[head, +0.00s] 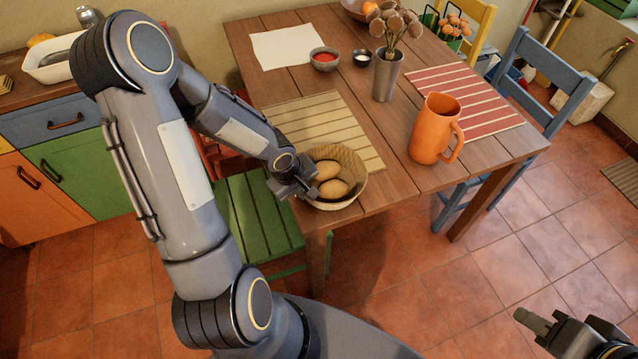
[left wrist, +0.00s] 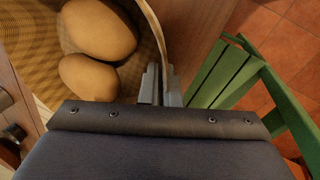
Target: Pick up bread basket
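The round wicker bread basket (head: 355,165) is at the near left edge of the wooden table (head: 395,185), with bread rolls (head: 334,189) in it. In the left wrist view the basket's woven inside (left wrist: 45,60) and two rolls (left wrist: 98,29) show at the upper left. My left gripper (head: 304,183) is at the basket's left rim. In the left wrist view its fingers (left wrist: 160,88) are close together with the thin rim between them. I cannot tell if the basket is lifted. My right gripper (head: 540,322) is at the lower right, away from the table; its finger gap is unclear.
A yellow striped placemat (head: 310,120) lies behind the basket. An orange jug (head: 434,130) stands to its right, and a metal vase (head: 387,75) with flowers further back. A green chair (head: 258,215) is below left of the table; a blue chair (head: 540,80) is at the right.

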